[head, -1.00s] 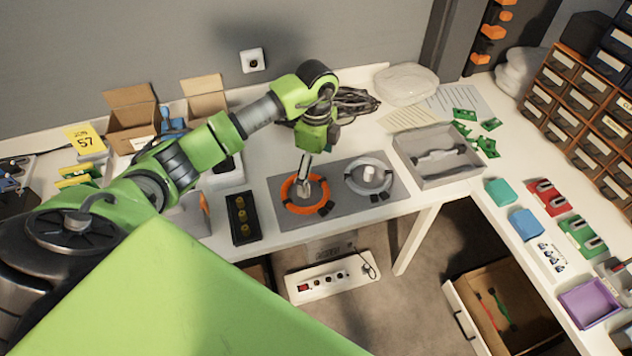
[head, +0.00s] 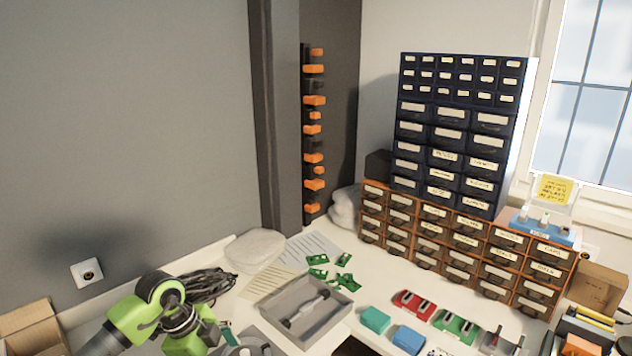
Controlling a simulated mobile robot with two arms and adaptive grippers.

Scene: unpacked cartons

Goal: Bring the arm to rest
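My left arm comes in at the bottom left, with its green and black wrist at the lower edge. My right arm and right gripper do not show.
A grey tray (head: 265,308) holding a dumbbell-shaped part stands right of my wrist. A bundle of black cable (head: 208,284) lies behind the wrist. Green boards (head: 318,273), teal and blue blocks and drawer cabinets (head: 452,135) are farther right. A cardboard box (head: 30,328) is at left.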

